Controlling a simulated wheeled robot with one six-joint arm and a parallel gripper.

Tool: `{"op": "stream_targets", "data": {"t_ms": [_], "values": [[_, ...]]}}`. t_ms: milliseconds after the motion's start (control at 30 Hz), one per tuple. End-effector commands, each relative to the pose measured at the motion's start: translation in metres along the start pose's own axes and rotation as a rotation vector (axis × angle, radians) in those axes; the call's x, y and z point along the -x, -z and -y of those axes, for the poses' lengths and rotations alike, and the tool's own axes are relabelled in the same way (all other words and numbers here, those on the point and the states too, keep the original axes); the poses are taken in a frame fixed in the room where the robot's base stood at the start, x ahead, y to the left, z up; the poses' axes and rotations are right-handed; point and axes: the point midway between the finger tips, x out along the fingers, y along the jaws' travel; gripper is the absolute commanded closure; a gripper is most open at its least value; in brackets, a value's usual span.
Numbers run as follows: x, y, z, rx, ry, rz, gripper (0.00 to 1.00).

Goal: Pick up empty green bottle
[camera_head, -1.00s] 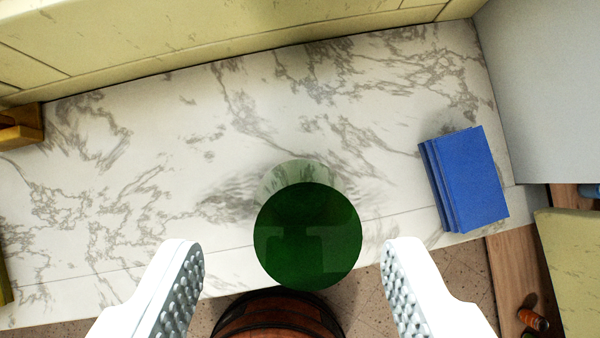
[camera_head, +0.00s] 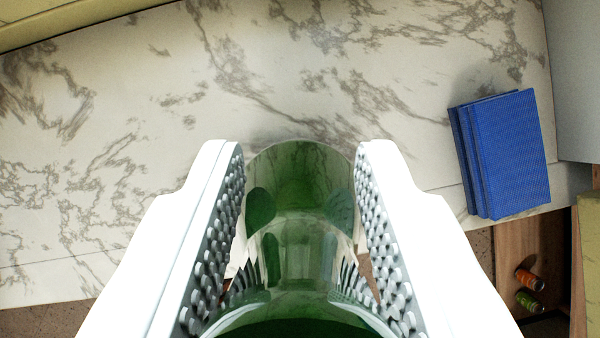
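The green bottle (camera_head: 296,255) is glassy and see-through. The pads press against the bottle's sides near the fingertips, so the gripper is shut on the bottle. Small gaps show between pads and bottle lower down. The bottle's near part is cut off by the bottom edge, and its base is hidden.
A white marbled counter (camera_head: 130,130) fills most of the view and is clear to the left. A blue book-like stack (camera_head: 510,155) lies at the right near its front edge. Below right, small bottles (camera_head: 530,280) lie on a wooden surface. A pale wall (camera_head: 575,80) bounds the right.

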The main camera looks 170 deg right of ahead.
Motion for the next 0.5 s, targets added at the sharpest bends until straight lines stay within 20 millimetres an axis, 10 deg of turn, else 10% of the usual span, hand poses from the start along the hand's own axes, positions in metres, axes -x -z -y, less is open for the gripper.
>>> {"op": "stream_targets", "data": {"t_ms": [167,500], "values": [[0.0,-0.0001,0.0,0.0,0.0,0.0,1.0],[0.0021,0.0012,0.0,0.0,0.0,0.0,1.0]]}}
